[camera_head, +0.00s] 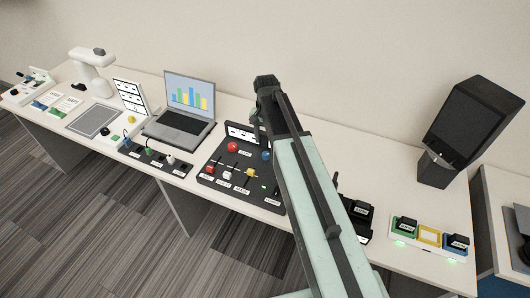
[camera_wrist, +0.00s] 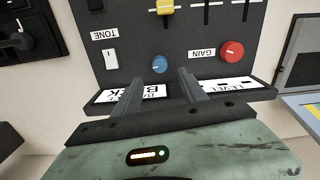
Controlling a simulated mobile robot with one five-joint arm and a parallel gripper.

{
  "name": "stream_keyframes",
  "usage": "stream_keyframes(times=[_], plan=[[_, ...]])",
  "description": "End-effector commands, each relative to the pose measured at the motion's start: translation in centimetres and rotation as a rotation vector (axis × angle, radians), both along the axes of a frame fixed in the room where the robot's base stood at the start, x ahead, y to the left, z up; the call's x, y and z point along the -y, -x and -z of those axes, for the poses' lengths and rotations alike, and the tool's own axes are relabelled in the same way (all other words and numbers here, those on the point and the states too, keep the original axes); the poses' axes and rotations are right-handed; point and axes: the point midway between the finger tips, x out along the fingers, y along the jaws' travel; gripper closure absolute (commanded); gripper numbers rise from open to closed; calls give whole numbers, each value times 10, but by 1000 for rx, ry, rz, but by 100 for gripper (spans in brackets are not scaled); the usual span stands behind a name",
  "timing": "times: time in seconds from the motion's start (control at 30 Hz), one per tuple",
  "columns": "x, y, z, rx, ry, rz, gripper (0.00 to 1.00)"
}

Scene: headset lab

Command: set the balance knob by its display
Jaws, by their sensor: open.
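The dark control panel (camera_head: 222,183) stands on the long table, with an upright display board (camera_head: 241,132) at its back. A blue round knob (camera_wrist: 159,64) with a pale mark on it sits between and just beyond my fingertips in the wrist view; no label for it is readable. It also shows in the head view (camera_head: 266,155), beside my arm. My gripper (camera_wrist: 157,80) is open and empty, with the fingers apart over the panel's display edge. The white displays (camera_wrist: 150,91) show upside down and are partly hidden by the fingers.
A red knob (camera_wrist: 231,51) labelled GAIN, a yellow slider cap (camera_wrist: 165,6) and a white switch (camera_wrist: 111,59) by TONE are close by. A laptop (camera_head: 184,108) stands left of the panel, and a dark machine (camera_head: 468,128) stands at the right.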

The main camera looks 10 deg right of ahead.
Motion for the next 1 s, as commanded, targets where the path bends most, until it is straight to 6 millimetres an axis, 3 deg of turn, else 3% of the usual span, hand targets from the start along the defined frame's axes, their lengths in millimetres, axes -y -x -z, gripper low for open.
stream_keyframes(times=[0.5,0.83,0.87,1.0], plan=[[-1,1,75,0,0,-5,50],[-1,1,77,0,0,-6,50],[-1,1,77,0,0,-6,53],[-2,1,77,0,0,-6,92]])
